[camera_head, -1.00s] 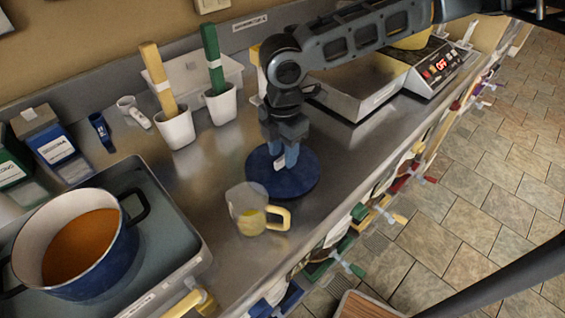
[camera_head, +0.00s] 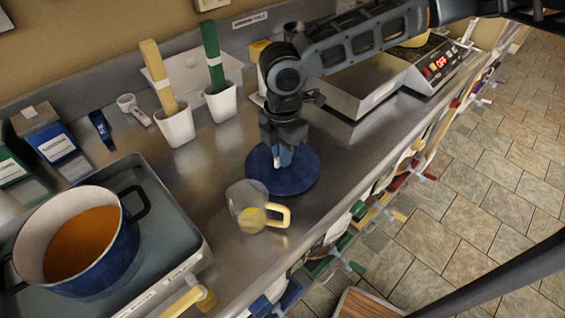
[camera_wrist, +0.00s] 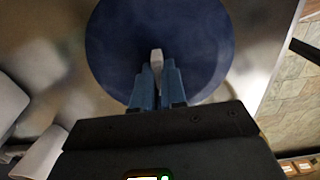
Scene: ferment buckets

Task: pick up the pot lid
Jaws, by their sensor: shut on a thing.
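The pot lid (camera_head: 298,180) is a round dark blue disc lying on the steel counter in the middle of the head view. In the wrist view the lid (camera_wrist: 115,45) fills the upper middle. My gripper (camera_head: 282,160) points down over the lid's centre. Its blue fingers (camera_wrist: 158,80) are shut on the lid's small pale knob (camera_wrist: 156,58), which shows between and just beyond the fingertips. I cannot tell any gap between the lid and the counter. The blue pot (camera_head: 100,262) with orange-brown content stands open at the lower left.
A mug with a yellow handle (camera_head: 280,215) stands just in front of the lid. White cups (camera_head: 176,128) with a yellow and a green tool stand behind left. A scale (camera_head: 425,78) stands at the back right, and the counter's front edge is close.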

